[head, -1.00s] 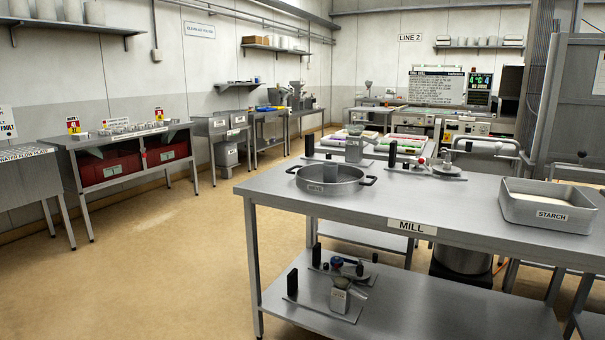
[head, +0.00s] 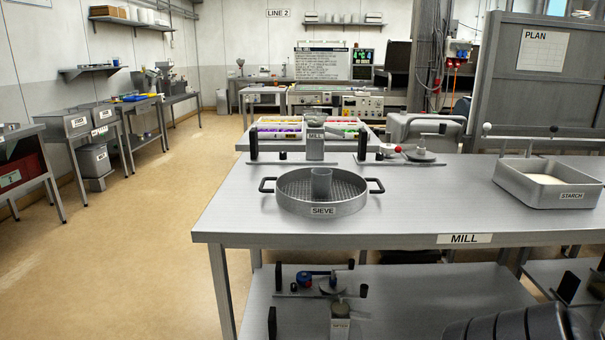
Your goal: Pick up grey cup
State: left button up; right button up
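A grey cup (head: 321,183) stands upright inside the round metal sieve (head: 288,199), which has a side handle at each end and a SIEVE label. The sieve sits on the steel table (head: 400,222) labelled MILL, near its left end. Part of my own arm shows at the bottom right, dark and ribbed. Neither gripper's fingers are in the head view.
A tray labelled STARCH (head: 540,187) with pale powder stands at the table's right. Small devices with black posts (head: 315,140) line the back edge. The lower shelf (head: 420,290) holds more devices. Open floor (head: 120,250) lies to the left.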

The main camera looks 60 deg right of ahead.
aim_at(320, 176)
jog(key=z, duration=0.8)
jog(key=i, duration=1.15)
jog(key=z, duration=1.2)
